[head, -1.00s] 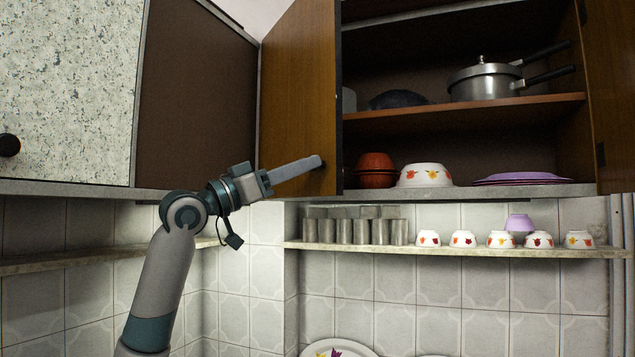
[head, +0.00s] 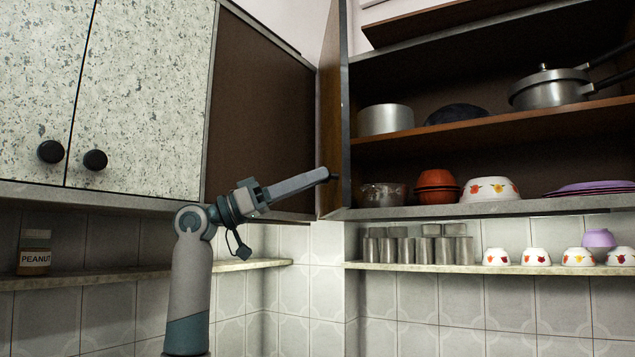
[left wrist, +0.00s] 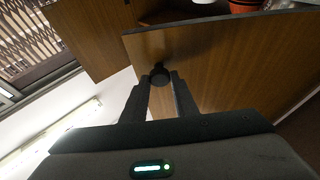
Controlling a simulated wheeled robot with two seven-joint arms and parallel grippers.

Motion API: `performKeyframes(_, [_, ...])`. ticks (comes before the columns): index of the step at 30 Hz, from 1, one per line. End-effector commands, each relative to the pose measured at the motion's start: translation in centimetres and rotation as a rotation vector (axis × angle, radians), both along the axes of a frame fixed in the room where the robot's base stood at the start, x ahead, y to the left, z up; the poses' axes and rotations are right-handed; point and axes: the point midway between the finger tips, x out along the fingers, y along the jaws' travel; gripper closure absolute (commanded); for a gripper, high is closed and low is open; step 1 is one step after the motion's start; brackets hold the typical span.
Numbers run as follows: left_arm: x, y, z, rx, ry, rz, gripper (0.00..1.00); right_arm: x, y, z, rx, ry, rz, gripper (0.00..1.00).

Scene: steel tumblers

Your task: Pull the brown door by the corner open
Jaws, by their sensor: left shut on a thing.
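The brown door (head: 330,110) by the corner stands open, seen nearly edge-on at the left side of the open cupboard in the head view. In the left wrist view its wooden face (left wrist: 225,60) fills much of the picture, with a dark round knob (left wrist: 159,75) on it. My left gripper (head: 330,174) reaches the door's lower part from the left. In the left wrist view its two fingers (left wrist: 160,85) are closed around the knob. The knob is mostly hidden in the head view. My right gripper is not in view.
A speckled cabinet (head: 145,85) with black knobs is left of the door. Inside the open cupboard are a steel pot (head: 386,119), orange bowls (head: 437,187) and a pressure cooker (head: 548,90). Steel tumblers (head: 420,250) stand on the shelf below. A peanut jar (head: 34,253) stands at left.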

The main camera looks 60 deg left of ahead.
Motion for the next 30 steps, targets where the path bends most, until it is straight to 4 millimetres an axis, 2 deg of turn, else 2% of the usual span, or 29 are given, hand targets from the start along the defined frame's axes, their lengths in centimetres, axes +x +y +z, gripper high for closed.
performKeyframes(8, [0.1, 0.0, 0.0, 0.0, 0.002, 0.001, 1.0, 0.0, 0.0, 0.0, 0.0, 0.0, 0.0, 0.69])
performKeyframes(9, [0.1, 0.0, 0.0, 0.0, 0.002, 0.001, 0.64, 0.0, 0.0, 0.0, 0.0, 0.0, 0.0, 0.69])
performKeyframes(10, [0.1, 0.0, 0.0, 0.0, 0.002, 0.001, 0.57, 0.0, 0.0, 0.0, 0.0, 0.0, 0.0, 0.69])
performKeyframes(22, [-0.2, 0.1, -0.2, 0.0, 0.0, 0.001, 0.56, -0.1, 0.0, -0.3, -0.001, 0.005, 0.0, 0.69])
performKeyframes(27, [-1.4, 0.6, -0.9, -0.001, -0.001, 0.002, 0.56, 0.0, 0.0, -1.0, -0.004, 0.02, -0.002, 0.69])
performKeyframes(30, [-2.5, 1.0, -1.4, -0.001, -0.002, 0.002, 0.56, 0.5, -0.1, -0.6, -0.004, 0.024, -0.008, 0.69])
